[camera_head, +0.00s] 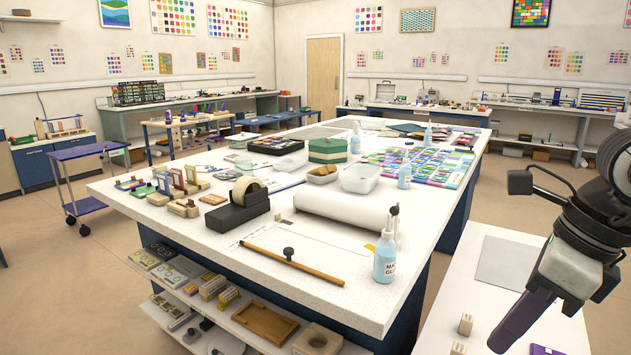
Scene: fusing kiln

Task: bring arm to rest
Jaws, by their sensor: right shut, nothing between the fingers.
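My right gripper (522,322) is at the lower right, its arm coming in from the right edge. Its dark fingers point down and to the left over a white side table (458,290). The fingers are shut with nothing between them. They appear apart from the table's objects, though the exact height is hard to tell. My left arm and gripper are not in view.
A large white table (200,235) fills the middle, holding a tape dispenser (240,205), a paper roll (342,208), a glue bottle (386,255) and a wooden stick (290,262). Small blocks (465,323) and a grey sheet (505,262) lie near my gripper. Floor shows between the tables.

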